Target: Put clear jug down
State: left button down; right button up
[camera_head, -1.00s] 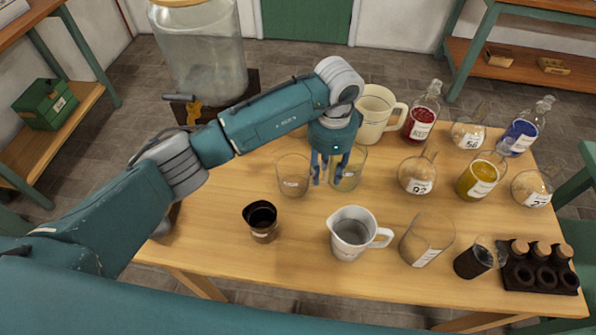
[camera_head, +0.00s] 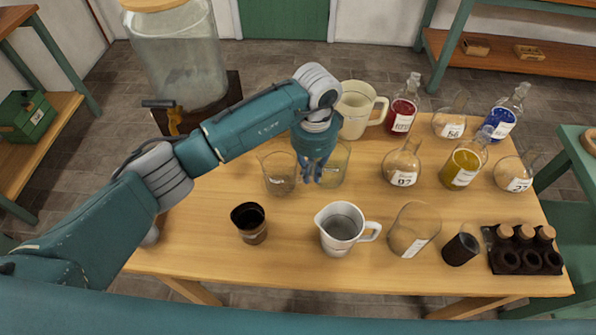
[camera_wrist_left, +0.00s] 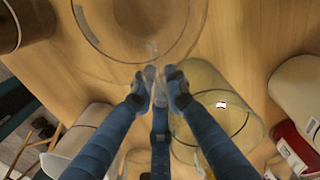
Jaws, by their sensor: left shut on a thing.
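The clear jug (camera_head: 279,176) is a transparent glass vessel left of my gripper in the head view. It is upright, on or very close to the wooden table (camera_head: 195,250); I cannot tell which. My left gripper (camera_head: 313,178) points down at the jug's right side. In the left wrist view, the blue fingers (camera_wrist_left: 157,88) are shut on a clear part at the near side of the jug (camera_wrist_left: 95,40), seen from above. Whether that part is handle or rim is unclear. My right gripper is not in view.
A yellowish glass beaker (camera_head: 335,170) stands close on my gripper's right. A cream jug (camera_head: 357,110) is behind, a dark cup (camera_head: 250,225) and white jug (camera_head: 340,230) in front. Flasks and bottles crowd the right side. The table's left front is clear.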

pick_arm(q)
notch_tip(320, 180, up, 20)
jog(key=b, duration=0.3)
jog(key=s+a+f+n, duration=0.15)
jog(key=a+n, duration=0.55)
jog(key=n, duration=0.9)
jog(key=s+a+f+n, duration=0.15)
jog(key=a+n, duration=0.55)
jog(key=n, duration=0.9)
jog(key=s+a+f+m, duration=0.2)
jog(key=s+m, duration=0.4)
jog(key=m, duration=0.2)
jog(key=s+a+f+m, duration=0.2)
jog(key=s+a+m, duration=0.1)
jog(key=s+m, duration=0.4)
jog(key=shift+f+m, duration=0.25)
jog(key=shift+m, duration=0.35)
jog(key=shift+w, duration=0.1)
